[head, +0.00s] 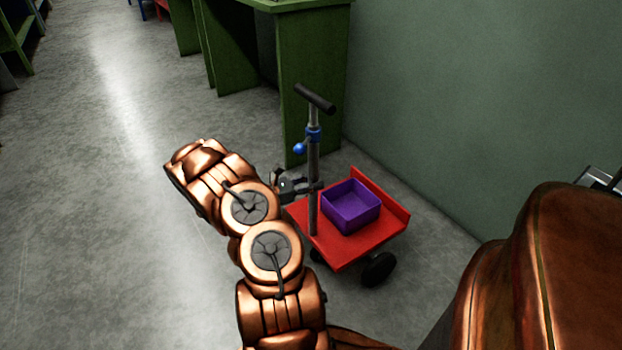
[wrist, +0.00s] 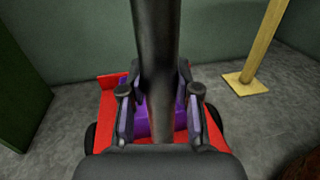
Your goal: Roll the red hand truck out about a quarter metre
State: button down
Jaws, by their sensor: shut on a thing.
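The red hand truck (head: 340,254) stands on the floor against the green wall, with dark wheels and a red back plate. Its upright grey post (head: 314,190) rises at the left side to a black T-handle (head: 315,98), with a blue collar and knob below the handle. A purple open box (head: 351,206) sits on the red deck and looks empty. My gripper (head: 312,187) is shut on the post, a little above the deck. In the wrist view the post (wrist: 156,60) runs between the two fingers (wrist: 158,95), with the red deck and purple box behind it.
A green bench (head: 312,80) stands just behind the truck, along the wall (head: 470,110). A yellow post with a flat foot (wrist: 247,82) shows right in the wrist view. Open floor (head: 110,210) lies to the left. Green shelving (head: 18,42) is at the far left.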

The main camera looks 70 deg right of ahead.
jog(key=shift+s, duration=0.1)
jog(key=c, duration=0.8)
grip_release()
jog(key=shift+d, duration=0.1)
jog(key=v, duration=1.2)
